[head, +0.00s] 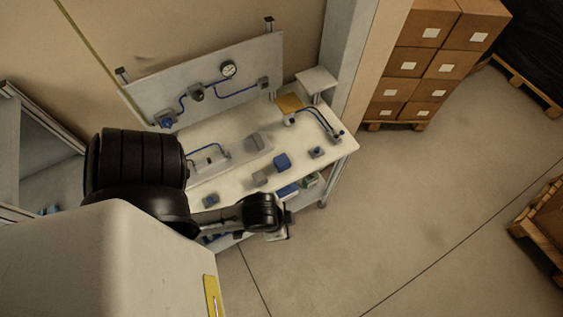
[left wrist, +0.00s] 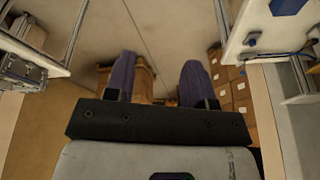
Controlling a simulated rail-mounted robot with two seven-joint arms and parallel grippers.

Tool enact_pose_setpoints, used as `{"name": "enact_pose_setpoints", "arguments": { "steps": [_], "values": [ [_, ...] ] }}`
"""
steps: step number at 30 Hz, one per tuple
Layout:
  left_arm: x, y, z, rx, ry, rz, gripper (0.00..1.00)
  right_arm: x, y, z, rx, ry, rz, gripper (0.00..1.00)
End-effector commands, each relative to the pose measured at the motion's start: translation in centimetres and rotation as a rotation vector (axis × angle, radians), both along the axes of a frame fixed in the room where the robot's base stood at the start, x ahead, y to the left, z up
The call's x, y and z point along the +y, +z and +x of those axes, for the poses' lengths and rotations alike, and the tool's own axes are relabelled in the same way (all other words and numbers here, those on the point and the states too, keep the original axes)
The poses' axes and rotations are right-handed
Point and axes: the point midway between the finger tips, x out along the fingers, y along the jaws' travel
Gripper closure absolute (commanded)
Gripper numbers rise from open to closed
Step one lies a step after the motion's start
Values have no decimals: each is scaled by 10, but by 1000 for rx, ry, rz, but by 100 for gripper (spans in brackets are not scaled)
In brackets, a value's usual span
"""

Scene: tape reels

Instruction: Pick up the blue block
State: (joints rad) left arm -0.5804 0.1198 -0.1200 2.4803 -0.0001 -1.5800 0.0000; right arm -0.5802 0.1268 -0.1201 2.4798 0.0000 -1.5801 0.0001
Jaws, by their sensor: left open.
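The blue block (head: 282,162) sits on the white workbench (head: 232,183), near its middle front, among grey pieces. My left gripper (head: 283,229) is at the bench's front edge in the head view, apart from the block and nearer to me. In the left wrist view its two dark fingers (left wrist: 158,80) are spread with nothing between them. A blue thing (left wrist: 287,5) is cut off at the top right of that view; I cannot tell whether it is the block. My right gripper is not in view.
Grey blocks (head: 260,178) and a small blue-topped piece (head: 317,152) are near the blue block. A grey panel with a gauge (head: 229,69) stands behind the bench. Stacked cartons (head: 408,62) are at the back right.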

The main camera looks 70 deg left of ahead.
Motion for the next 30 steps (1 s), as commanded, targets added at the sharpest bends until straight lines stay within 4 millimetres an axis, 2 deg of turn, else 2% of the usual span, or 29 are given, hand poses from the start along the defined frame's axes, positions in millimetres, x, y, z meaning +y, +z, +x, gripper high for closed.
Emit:
{"name": "enact_pose_setpoints", "arguments": {
  "steps": [2, 15, 23, 26, 29, 30],
  "values": [
    [0, 0, 0, 0, 0, 0, 50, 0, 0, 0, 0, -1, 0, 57],
    [0, 0, 0, 0, 0, 0, 8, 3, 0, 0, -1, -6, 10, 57],
    [0, -1, 2, -4, -1, 1, 6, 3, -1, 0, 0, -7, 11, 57],
    [0, -2, 17, -41, -1, 1, 6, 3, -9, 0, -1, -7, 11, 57],
    [0, -1, 49, -123, -1, 2, 6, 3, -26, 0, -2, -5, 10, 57],
    [1, 1, 66, -168, -2, 4, 6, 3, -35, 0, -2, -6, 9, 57]
  ]
}}
